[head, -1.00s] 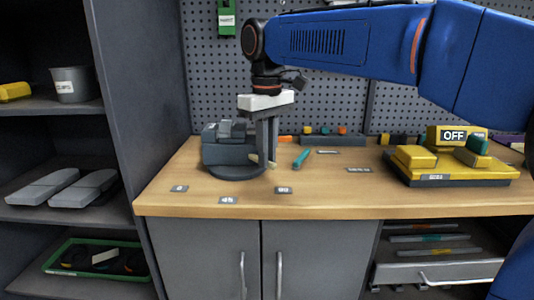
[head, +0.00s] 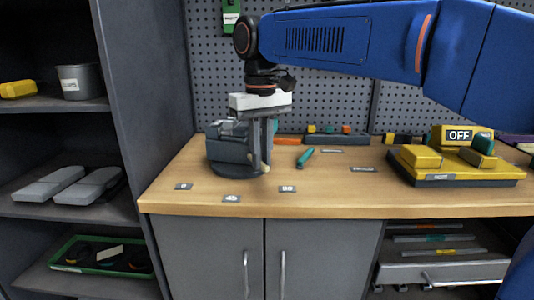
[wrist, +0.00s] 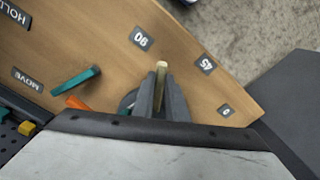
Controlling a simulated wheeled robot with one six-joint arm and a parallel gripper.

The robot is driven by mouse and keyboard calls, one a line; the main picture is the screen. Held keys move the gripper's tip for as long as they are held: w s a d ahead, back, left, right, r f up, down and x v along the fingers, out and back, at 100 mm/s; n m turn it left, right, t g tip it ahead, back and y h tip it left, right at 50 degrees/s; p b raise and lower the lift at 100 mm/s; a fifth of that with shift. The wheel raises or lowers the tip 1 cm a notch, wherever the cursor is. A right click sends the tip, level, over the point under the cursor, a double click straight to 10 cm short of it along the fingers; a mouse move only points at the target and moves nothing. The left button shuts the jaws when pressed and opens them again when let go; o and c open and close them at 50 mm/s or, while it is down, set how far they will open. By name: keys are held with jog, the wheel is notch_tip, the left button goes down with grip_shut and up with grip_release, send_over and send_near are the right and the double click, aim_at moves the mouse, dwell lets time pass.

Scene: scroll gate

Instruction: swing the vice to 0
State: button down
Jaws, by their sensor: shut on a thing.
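The dark grey vice (head: 228,153) stands on a round base at the bench's left end. My gripper (head: 262,160) reaches down at its right side, shut on the vice's tan handle (wrist: 161,70), whose tip shows between my fingers (wrist: 160,98) in the wrist view. The handle points between the 90 label (wrist: 140,38) and the 45 label (wrist: 206,65). The 0 label (wrist: 225,110) is farther right there. In the head view the 0 label (head: 184,186), 45 label (head: 232,198) and 90 label (head: 287,188) lie along the bench front. Most of the vice is hidden in the wrist view.
A teal tool (head: 305,157) lies right of the vice on the wooden bench (head: 340,200). A yellow device marked OFF (head: 455,165) stands at the right. A pegboard (head: 330,105) rises behind. A grey shelf unit (head: 150,90) stands at the left.

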jog(key=shift+s+a+m, duration=0.3)
jog(key=shift+a+m, duration=0.3)
jog(key=shift+a, duration=0.05)
jog(key=shift+s+a+m, duration=0.25)
jog(key=shift+a+m, duration=0.35)
jog(key=shift+s+a+m, duration=0.2)
jog(key=shift+a+m, duration=0.7)
jog(key=shift+a, duration=0.1)
jog(key=shift+w+a+m, duration=0.1)
jog(key=shift+a+m, duration=1.8)
jog(key=shift+a, duration=0.1)
jog(key=shift+w+a+m, duration=0.25)
jog(key=shift+a+m, duration=0.4)
jog(key=shift+w+a+m, duration=0.25)
jog(key=shift+a+m, duration=0.35)
jog(key=shift+m, duration=0.1)
jog(key=shift+w+a+m, duration=0.25)
jog(key=shift+a+m, duration=0.4)
jog(key=shift+w+a+m, duration=1.05)
jog(key=shift+a+m, duration=0.25)
jog(key=shift+m, duration=0.3)
jog(key=shift+w, duration=0.1)
jog(key=c, duration=1.8)
grip_release()
jog(key=shift+a, duration=0.1)
jog(key=shift+o, duration=0.2)
